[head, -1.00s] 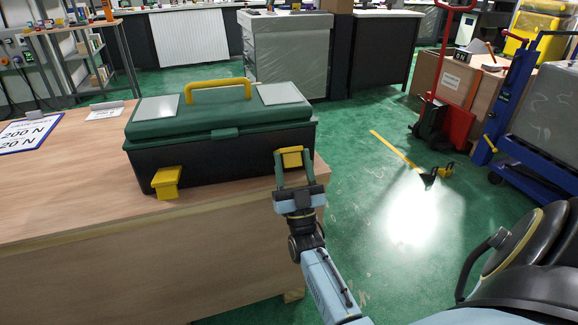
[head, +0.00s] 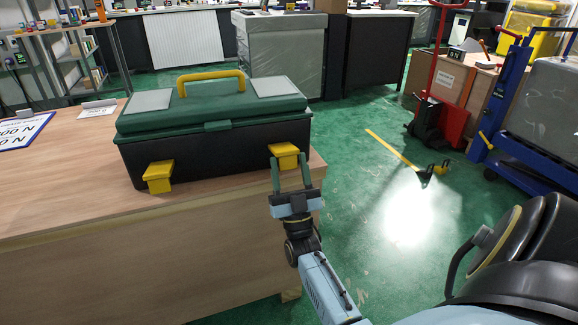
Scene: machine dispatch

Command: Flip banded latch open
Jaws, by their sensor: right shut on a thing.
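A toolbox (head: 215,148) with a black body and green lid stands on the wooden table (head: 60,200). Its lid is down. Two yellow latches are on its front. The left latch (head: 158,177) sticks outward. My right gripper (head: 290,160) is at the right latch (head: 285,149), its green fingers on either side and shut on it. This latch now tilts outward with its top face showing. I cannot make out a band on either latch. My left gripper is not in view.
A yellow handle (head: 211,77) stands up on the lid. Signs (head: 22,131) lie at the table's left. The table's right edge is close beside the toolbox. Green floor (head: 375,210) is open to the right, before a red pallet jack (head: 437,115).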

